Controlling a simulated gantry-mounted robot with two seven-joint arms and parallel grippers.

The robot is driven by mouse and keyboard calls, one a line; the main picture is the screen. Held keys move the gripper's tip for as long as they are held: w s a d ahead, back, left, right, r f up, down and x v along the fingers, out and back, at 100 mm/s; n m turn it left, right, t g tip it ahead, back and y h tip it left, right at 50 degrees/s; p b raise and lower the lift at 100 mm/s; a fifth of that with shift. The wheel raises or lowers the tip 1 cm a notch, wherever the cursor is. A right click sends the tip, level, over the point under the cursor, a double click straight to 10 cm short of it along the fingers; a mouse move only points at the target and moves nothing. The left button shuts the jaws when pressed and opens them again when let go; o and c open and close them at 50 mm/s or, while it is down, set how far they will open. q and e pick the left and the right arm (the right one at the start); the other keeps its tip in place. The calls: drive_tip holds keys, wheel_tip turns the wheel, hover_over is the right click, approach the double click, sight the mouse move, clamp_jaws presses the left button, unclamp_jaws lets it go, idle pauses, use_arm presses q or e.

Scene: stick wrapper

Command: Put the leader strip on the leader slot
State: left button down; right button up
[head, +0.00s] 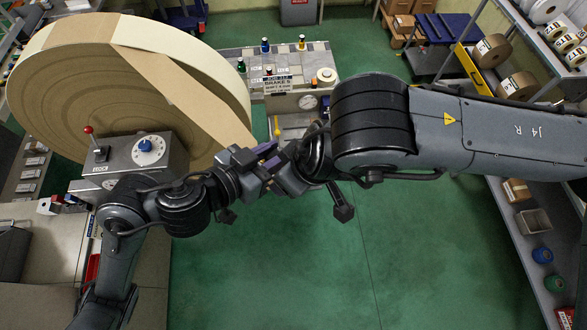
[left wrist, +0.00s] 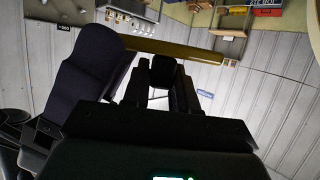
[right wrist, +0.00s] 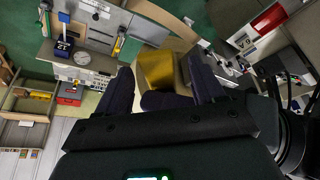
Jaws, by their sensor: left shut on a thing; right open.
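The leader strip (head: 205,95) is a tan band that runs from the big roll (head: 70,100) down to my two grippers. My left gripper (head: 245,165) is shut on the strip near its lower end. In the left wrist view the strip (left wrist: 185,51) shows as a thin yellow-brown band across the fingers. My right gripper (head: 275,168) is open and close beside the left one. In the right wrist view a golden part of the strip (right wrist: 155,70) shows between its spread fingers. I cannot pick out the leader slot; the arms hide much of this area.
A control box (head: 135,155) with a red-knobbed lever and blue dial stands before the roll. A grey machine bench (head: 275,75) with a job sign is behind the grippers. Shelves (head: 535,230) line the right side. The green floor (head: 300,270) in front is clear.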

drive_tip(key=c, duration=1)
use_arm(q)
drive_tip(key=c, duration=0.8)
unclamp_jaws()
use_arm(e)
drive_tip(key=shift+c, duration=0.7)
use_arm(q)
drive_tip(key=shift+d, duration=0.1)
